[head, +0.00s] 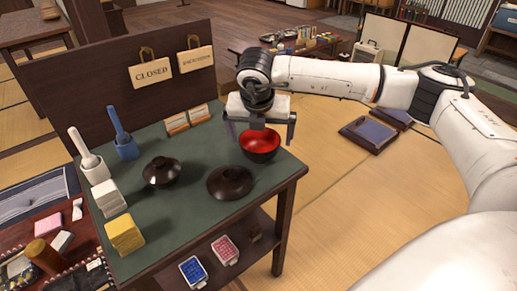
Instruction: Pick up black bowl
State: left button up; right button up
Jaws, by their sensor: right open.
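A black bowl with a red inside (259,150) stands upright near the right edge of the green-topped table (200,135). My right gripper (260,130) is over the bowl, its fingers apart and pointing down, one toward each side. It hides part of the bowl's far rim. Nothing shows held between the fingers; whether they touch the bowl I cannot tell. A dark lidded bowl (162,172) and a dark round lid-like piece (230,182) stand to the left and nearer. My left gripper is out of view.
A dark panel with hanging signs (152,71) stands along the table's back. Blue-handled (124,146) and white-handled (91,164) holders, white (111,200) and yellow (125,235) blocks line the left side. Card boxes (193,271) lie on the lower shelf.

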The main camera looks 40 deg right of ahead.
aim_at(260, 150)
jog(key=shift+w+x, duration=0.1)
jog(key=shift+x, duration=1.65)
jog(key=shift+w+x, duration=0.15)
jog(key=shift+x, duration=1.6)
jog(key=shift+a, duration=0.15)
jog(key=c, duration=1)
